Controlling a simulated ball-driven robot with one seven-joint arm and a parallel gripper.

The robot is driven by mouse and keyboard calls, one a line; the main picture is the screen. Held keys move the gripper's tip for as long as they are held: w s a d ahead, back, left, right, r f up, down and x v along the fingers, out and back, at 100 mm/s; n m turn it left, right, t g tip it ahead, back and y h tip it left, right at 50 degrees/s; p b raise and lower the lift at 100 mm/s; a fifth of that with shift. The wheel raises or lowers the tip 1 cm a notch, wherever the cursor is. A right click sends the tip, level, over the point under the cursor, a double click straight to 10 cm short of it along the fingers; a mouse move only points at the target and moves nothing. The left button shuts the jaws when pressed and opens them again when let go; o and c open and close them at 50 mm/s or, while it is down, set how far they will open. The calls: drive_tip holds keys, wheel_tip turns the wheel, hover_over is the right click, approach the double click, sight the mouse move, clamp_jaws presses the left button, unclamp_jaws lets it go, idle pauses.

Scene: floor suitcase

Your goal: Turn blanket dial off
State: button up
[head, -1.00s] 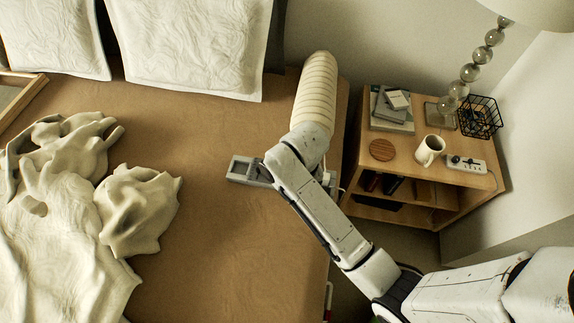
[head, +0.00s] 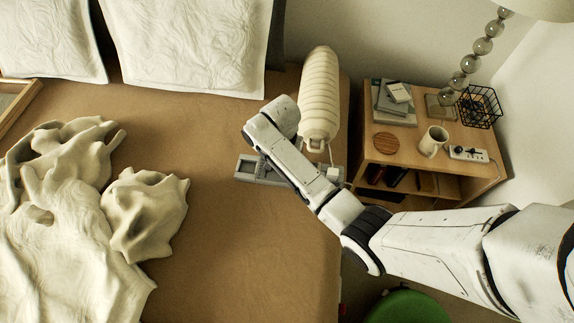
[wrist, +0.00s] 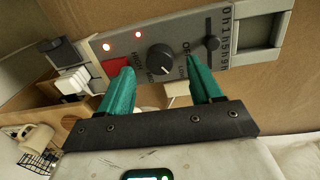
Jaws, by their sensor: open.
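A grey control panel (head: 245,171) lies on the bed near its right edge, partly under my arm in the head view. In the wrist view the panel (wrist: 120,42) shows a round black dial (wrist: 159,58) with lettering around it, including OFF on its right side. I cannot clearly tell which mark the dial's pointer faces. Two red lights glow on the panel. My gripper (wrist: 160,66) is open, with one teal finger on each side of the dial in the picture. I cannot tell whether either finger touches it. In the head view the fingers are mostly hidden.
A red patch (wrist: 116,66) and a black slider (wrist: 212,43) flank the dial. A cream ribbed bolster (head: 319,95) lies just behind the panel. A crumpled blanket (head: 145,215) is to the left. A nightstand (head: 410,165) with a mug (head: 433,141) stands right of the bed.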

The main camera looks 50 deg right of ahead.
drive_tip(key=shift+s+d+f, duration=0.1)
drive_tip(key=shift+f, duration=1.5)
drive_tip(key=c, duration=1.1)
drive_tip(key=shift+o, duration=0.2)
drive_tip(key=shift+r, duration=0.1)
drive_tip(key=shift+n+p, duration=0.65)
drive_tip(key=shift+n, duration=0.45)
drive_tip(key=n+p, duration=0.1)
drive_tip(key=n, duration=0.2)
drive_tip(key=shift+s+p, duration=0.1)
drive_tip(key=shift+p, duration=0.3)
drive_tip(key=n+p, duration=0.2)
drive_tip(key=n, duration=0.4)
drive_tip(key=shift+n+t, duration=0.3)
